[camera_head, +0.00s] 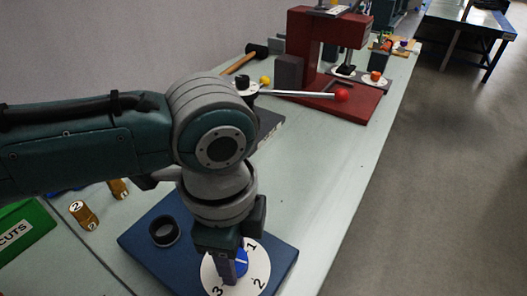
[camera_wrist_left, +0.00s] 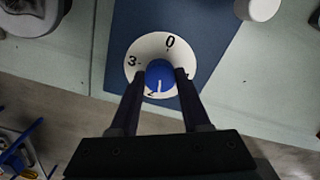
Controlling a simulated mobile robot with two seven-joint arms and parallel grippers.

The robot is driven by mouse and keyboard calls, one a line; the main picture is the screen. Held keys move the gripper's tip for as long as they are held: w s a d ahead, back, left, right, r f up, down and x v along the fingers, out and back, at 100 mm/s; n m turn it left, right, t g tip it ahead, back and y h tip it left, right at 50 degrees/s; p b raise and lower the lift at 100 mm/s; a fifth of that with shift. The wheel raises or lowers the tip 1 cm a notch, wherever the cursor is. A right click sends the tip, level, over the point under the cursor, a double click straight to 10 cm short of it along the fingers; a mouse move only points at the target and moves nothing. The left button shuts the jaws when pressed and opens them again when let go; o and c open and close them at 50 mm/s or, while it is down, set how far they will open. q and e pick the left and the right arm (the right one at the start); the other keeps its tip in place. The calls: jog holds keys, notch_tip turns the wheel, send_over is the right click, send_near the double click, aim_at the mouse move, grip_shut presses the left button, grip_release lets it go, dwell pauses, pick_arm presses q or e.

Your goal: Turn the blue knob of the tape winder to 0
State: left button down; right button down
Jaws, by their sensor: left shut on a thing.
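The tape winder has a blue base plate (camera_head: 137,241) on the bench, with a round white dial (camera_head: 262,273) near its front right. The blue knob (camera_head: 243,262) sits at the dial's centre, partly hidden by my left gripper (camera_head: 233,270). In the left wrist view the knob (camera_wrist_left: 160,78) is between the two fingers of my left gripper (camera_wrist_left: 160,73), which is shut on it. The knob's white mark points down, toward the 2 on the dial (camera_wrist_left: 145,46). The 0 is at the top, the 3 at the left; the 1 is hidden there. My right gripper is out of view.
A black ring (camera_head: 164,231) stands on the base plate. Brass numbered pieces (camera_head: 84,215) and a green bin (camera_head: 22,232) lie left. The bench's right strip is clear.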

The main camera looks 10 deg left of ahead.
pick_arm(q)
jog(key=shift+r+n+p, duration=0.25)
jog(key=shift+n+p, duration=0.85)
jog(key=shift+n, duration=0.2)
jog(key=shift+f+n, duration=0.15)
jog(key=shift+n, duration=0.25)
jog(key=shift+f, duration=0.1)
